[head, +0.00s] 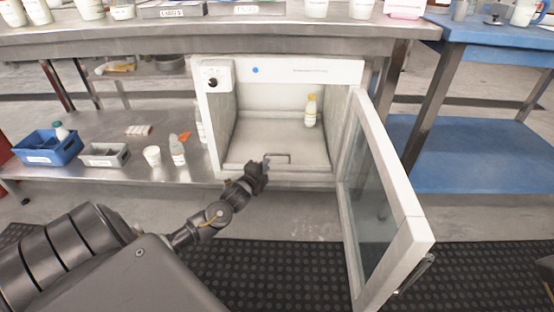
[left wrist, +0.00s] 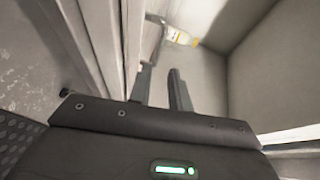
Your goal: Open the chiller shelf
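The chiller (head: 310,72) is a white box under the steel counter, its glass door (head: 372,190) swung wide open to the right. Inside, the flat grey chiller shelf (head: 270,138) lies at the bottom, with a thin bar handle (head: 278,156) at its front edge. A white bottle with a yellow cap (head: 310,110) stands on it at the back right; it also shows in the left wrist view (left wrist: 180,36). My left gripper (head: 262,164) is just left of the handle at the chiller's front. Its fingers (left wrist: 163,78) are apart and empty in the left wrist view. My right gripper is out of view.
The open door blocks the space to the right of the opening. A lower shelf on the left holds a blue bin (head: 50,147), a grey bin (head: 104,154), a white cup (head: 152,155) and a bottle (head: 177,150). A blue table (head: 495,30) stands at right.

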